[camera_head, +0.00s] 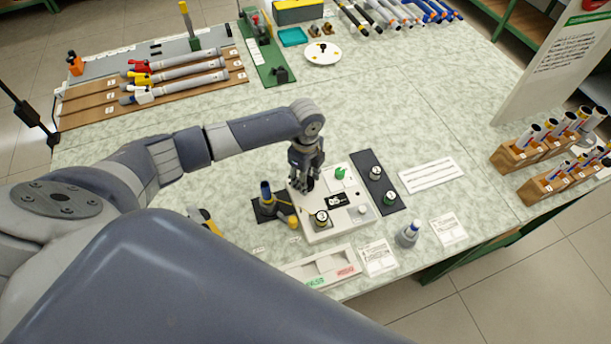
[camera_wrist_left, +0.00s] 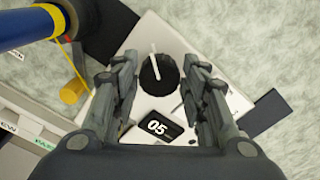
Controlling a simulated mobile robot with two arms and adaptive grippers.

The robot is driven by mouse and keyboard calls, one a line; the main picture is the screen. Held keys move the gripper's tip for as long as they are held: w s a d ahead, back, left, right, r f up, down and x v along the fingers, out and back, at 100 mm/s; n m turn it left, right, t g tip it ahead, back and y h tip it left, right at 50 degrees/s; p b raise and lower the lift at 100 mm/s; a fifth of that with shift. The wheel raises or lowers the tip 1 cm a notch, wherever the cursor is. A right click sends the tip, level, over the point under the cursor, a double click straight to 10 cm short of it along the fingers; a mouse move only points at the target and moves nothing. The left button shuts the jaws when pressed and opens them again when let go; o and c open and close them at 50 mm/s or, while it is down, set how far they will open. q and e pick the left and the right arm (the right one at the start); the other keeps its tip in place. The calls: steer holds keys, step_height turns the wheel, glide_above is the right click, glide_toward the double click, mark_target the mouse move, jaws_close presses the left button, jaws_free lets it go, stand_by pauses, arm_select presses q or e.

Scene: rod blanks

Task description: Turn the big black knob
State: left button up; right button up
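The big black knob (camera_wrist_left: 160,78) sits on the white device box (camera_head: 338,222) and has a white pointer line. In the wrist view the pointer runs nearly straight up, leaning slightly left. My left gripper (camera_head: 305,182) points down over the box's far left corner and mostly hides the knob in the head view. In the wrist view my left gripper (camera_wrist_left: 157,66) is open, with one finger on each side of the knob and visible gaps. Contact is not seen. A display (camera_wrist_left: 160,126) reading 05 is beside the knob. My right gripper is not in view.
A blue-topped cylinder (camera_head: 266,192) with a yellow part stands close left. Beyond the box the table (camera_head: 390,110) is clear.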

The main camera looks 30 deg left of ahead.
arm_select(q)
steer(key=shift+o, duration=0.2)
step_height(320, 180, up, 12)
stand_by(0.6)
stand_by(0.4)
